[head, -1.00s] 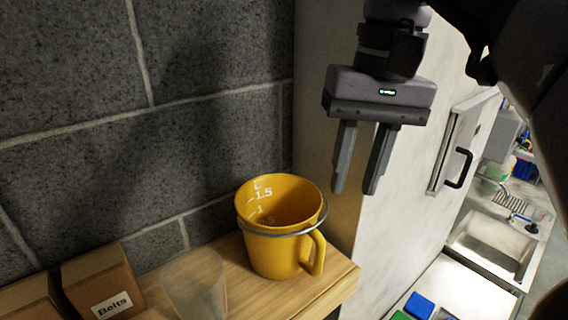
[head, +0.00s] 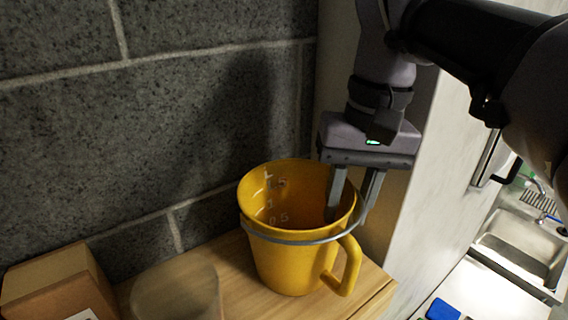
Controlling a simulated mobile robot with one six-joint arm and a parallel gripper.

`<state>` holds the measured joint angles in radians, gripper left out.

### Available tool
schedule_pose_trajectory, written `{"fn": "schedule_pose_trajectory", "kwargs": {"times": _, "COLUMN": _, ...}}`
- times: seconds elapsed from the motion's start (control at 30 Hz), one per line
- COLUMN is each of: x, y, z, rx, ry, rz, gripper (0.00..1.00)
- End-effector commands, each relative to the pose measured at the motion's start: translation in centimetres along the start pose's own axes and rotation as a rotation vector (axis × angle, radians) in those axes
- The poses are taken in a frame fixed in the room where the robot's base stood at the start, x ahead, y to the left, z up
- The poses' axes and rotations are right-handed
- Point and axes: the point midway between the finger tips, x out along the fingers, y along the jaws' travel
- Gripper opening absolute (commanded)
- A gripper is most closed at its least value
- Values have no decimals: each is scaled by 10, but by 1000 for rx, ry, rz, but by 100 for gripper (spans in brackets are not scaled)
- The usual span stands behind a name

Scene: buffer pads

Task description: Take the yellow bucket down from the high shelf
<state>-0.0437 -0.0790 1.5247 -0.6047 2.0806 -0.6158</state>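The yellow bucket (head: 283,262) stands upright on the wooden shelf (head: 238,292) near its right end. It has measuring marks inside, a metal ring around it and a handle at its right. My gripper (head: 353,212) points down at the bucket's right rim. Its fingers are apart; the left one shows inside the bucket's mouth and the right one by the rim's outer side. I cannot tell whether either finger touches the rim.
A translucent cup (head: 177,296) and a cardboard box (head: 58,284) stand left of the bucket. A dark block wall (head: 150,120) rises behind. A pale panel (head: 425,200) is right of the shelf, with a sink (head: 517,246) and a blue item (head: 442,310) beyond and lower.

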Motion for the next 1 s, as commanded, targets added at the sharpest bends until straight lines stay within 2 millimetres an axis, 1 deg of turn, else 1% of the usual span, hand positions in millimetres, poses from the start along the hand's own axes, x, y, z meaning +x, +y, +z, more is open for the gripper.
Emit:
{"fn": "schedule_pose_trajectory", "kwargs": {"times": 0.03, "x": 13, "y": -1, "z": 1, "rx": -2, "ry": -2, "rz": 1, "gripper": 29}}
{"fn": "schedule_pose_trajectory", "kwargs": {"times": 0.1, "x": 26, "y": -1, "z": 0, "rx": -1, "ry": -2, "rz": 1, "gripper": 29}}
{"fn": "schedule_pose_trajectory", "kwargs": {"times": 0.2, "x": 34, "y": -2, "z": 0, "rx": 0, "ry": -1, "rz": 0, "gripper": 29}}
{"fn": "schedule_pose_trajectory", "kwargs": {"times": 0.4, "x": 33, "y": -2, "z": 0, "rx": 0, "ry": 0, "rz": 0, "gripper": 29}}
{"fn": "schedule_pose_trajectory", "kwargs": {"times": 0.47, "x": 33, "y": -2, "z": 0, "rx": 0, "ry": 0, "rz": 0, "gripper": 17}}
{"fn": "schedule_pose_trajectory", "kwargs": {"times": 0.53, "x": 33, "y": -2, "z": 0, "rx": 0, "ry": 0, "rz": 0, "gripper": 3}}
{"fn": "schedule_pose_trajectory", "kwargs": {"times": 0.57, "x": 33, "y": -2, "z": 0, "rx": 0, "ry": 0, "rz": 0, "gripper": 0}}
{"fn": "schedule_pose_trajectory", "kwargs": {"times": 1.0, "x": 33, "y": -2, "z": 0, "rx": 0, "ry": 0, "rz": 0, "gripper": 0}}
